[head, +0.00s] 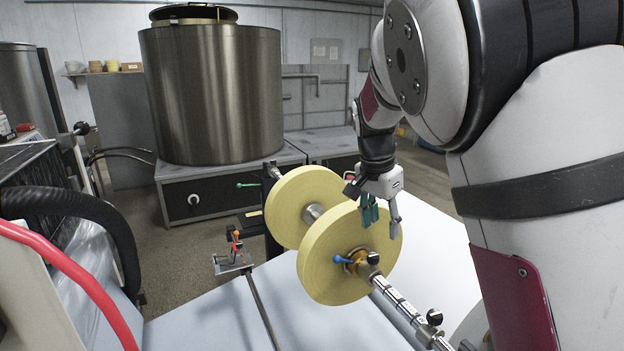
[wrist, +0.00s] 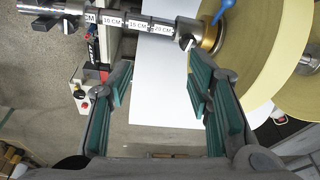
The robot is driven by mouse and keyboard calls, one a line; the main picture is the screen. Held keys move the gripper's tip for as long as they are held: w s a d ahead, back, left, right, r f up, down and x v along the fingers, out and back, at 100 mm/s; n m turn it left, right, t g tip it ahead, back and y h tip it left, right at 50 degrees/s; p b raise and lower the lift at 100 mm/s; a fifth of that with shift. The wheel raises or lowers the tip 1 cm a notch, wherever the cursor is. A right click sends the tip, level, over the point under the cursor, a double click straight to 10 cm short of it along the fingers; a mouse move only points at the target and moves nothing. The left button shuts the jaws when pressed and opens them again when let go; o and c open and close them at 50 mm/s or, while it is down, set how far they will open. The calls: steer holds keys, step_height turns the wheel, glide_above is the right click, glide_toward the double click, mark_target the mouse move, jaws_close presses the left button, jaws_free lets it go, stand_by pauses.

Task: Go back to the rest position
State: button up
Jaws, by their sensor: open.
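My gripper (head: 380,213) points down in the head view, close behind the upper right rim of the front yellow paper roll (head: 340,262). Its green-padded fingers are spread apart with nothing between them, as the wrist view also shows (wrist: 160,115). In the wrist view the yellow roll (wrist: 258,50) is beyond the right finger. I cannot tell whether the fingers touch the roll. The shaft with centimetre marks (head: 400,305) runs out from the roll's brass hub and crosses the top of the wrist view (wrist: 135,22).
A second yellow roll (head: 292,203) sits behind the first. A large steel tank (head: 212,95) stands on a dark cabinet (head: 225,190) at the back. A red hose (head: 75,275) and a black hose (head: 85,205) are at the left. Pale sheet (head: 200,315) spreads below the rolls.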

steer(key=s+d+r+n+t+y, duration=0.1)
steer(key=s+r+n+y, duration=0.2)
steer(key=s, duration=0.7)
steer(key=s+d+r+n+t, duration=0.1)
steer(key=s+r+n, duration=0.3)
steer(key=s, duration=0.6)
steer(key=s+f+n+t, duration=0.1)
steer(key=s+n, duration=0.3)
steer(key=s, duration=0.9)
steer(key=shift+a+f+h, duration=0.15)
steer(key=shift+f+h, duration=0.15)
steer(key=shift+h, duration=0.1)
